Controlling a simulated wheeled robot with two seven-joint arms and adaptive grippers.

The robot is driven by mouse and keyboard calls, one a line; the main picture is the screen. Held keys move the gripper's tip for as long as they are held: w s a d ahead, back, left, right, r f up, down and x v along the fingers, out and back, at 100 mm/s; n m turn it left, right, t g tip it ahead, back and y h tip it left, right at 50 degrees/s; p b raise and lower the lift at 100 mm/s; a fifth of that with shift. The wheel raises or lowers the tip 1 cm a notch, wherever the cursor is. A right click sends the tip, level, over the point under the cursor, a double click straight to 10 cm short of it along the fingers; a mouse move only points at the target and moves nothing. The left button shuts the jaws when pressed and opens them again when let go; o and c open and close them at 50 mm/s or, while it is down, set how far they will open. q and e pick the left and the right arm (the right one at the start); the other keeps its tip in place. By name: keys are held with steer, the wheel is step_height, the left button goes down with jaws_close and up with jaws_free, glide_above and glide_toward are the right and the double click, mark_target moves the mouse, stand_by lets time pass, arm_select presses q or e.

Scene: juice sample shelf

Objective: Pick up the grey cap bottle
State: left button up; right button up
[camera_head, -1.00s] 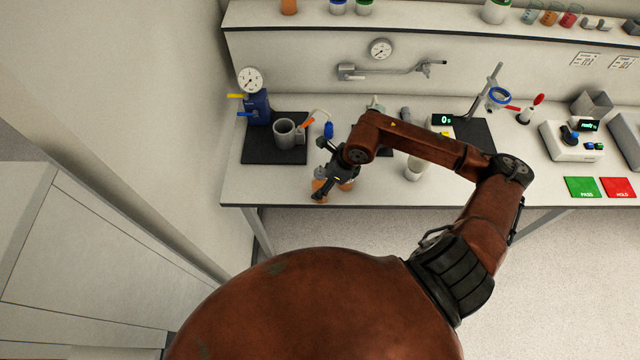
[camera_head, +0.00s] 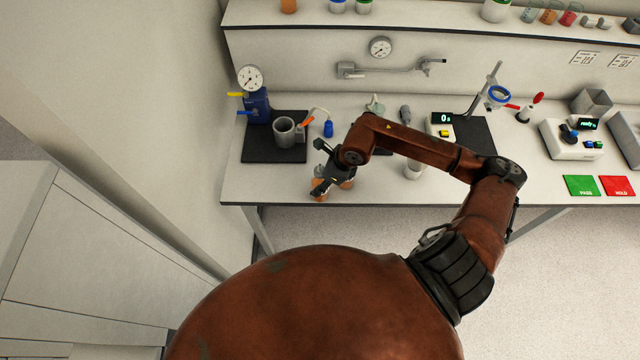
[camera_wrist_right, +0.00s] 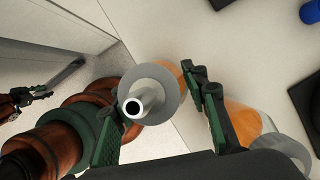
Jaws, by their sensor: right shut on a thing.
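My right gripper (camera_head: 322,180) is at the bench's front left part and is shut on a bottle with a grey cap. In the right wrist view the gripper (camera_wrist_right: 152,97) has one finger on each side of the grey cap (camera_wrist_right: 160,80), which has a pale spout; a bit of orange body (camera_wrist_right: 185,67) shows behind it. A second orange bottle (camera_wrist_right: 243,122) with a grey cap (camera_wrist_right: 285,150) stands just outside the right finger. In the head view the orange bottles are largely hidden by the gripper. What looks like my left gripper (camera_wrist_right: 22,98) shows at the wrist view's left edge, its jaws unclear.
A grey mug (camera_head: 284,131) and a blue gauge device (camera_head: 257,107) stand on a black mat (camera_head: 262,152) behind and left. A blue item (camera_head: 328,129) is behind the gripper. A pale container (camera_head: 413,170) stands under my forearm. The bench's front edge (camera_head: 380,207) is close.

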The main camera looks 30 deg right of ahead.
steer(key=c, duration=0.3)
